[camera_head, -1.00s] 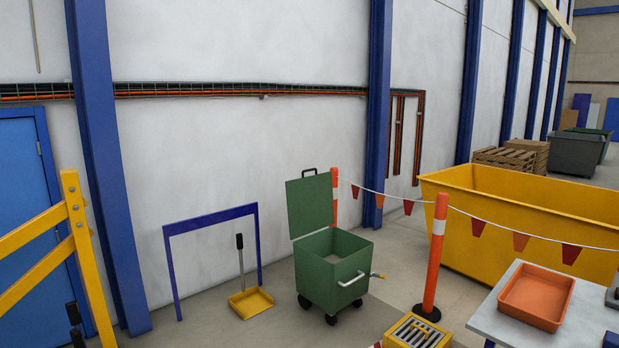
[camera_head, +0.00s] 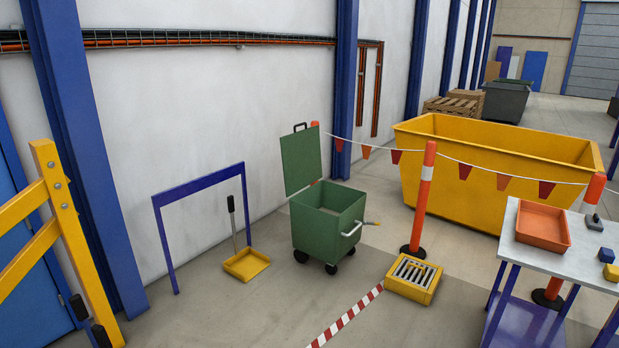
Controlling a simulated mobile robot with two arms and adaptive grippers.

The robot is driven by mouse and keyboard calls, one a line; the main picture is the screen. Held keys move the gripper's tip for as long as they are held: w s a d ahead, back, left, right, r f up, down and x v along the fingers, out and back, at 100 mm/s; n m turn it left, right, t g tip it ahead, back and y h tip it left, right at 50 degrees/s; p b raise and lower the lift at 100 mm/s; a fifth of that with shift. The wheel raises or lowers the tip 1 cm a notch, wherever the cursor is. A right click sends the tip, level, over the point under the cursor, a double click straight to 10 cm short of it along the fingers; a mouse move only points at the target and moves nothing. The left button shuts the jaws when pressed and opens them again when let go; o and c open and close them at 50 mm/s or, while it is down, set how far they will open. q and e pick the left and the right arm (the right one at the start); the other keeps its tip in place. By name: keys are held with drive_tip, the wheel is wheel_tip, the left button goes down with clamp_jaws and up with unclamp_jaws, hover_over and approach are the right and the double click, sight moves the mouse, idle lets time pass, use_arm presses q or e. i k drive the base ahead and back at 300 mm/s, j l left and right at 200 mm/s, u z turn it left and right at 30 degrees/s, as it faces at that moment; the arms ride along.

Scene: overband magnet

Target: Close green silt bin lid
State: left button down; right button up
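The green silt bin (camera_head: 328,221) stands on wheels on the floor near the wall, in the middle of the head view. A pale bar handle (camera_head: 351,229) is on the bin's front right side. Neither of my grippers shows in the view.
A bunting line with an orange post (camera_head: 424,199) runs right of the bin, before a yellow skip (camera_head: 500,160). A yellow grated box (camera_head: 413,278) and a table (camera_head: 570,249) with an orange tray (camera_head: 542,227) stand right. A yellow dustpan (camera_head: 247,265) lies left. Floor in front is partly clear.

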sight(300, 150)
drive_tip(key=i+j+z, duration=0.1)
drive_tip(key=i+j, duration=0.2)
drive_tip(key=i+j+z, duration=0.1)
drive_tip(key=i+j, duration=0.2)
drive_tip(key=i+j+z, duration=0.15)
drive_tip(key=i+j, duration=0.15)
drive_tip(key=j, duration=0.2)
drive_tip(key=i+j+z, duration=0.1)
drive_tip(key=i+j, duration=0.15)
drive_tip(key=j, duration=0.2)
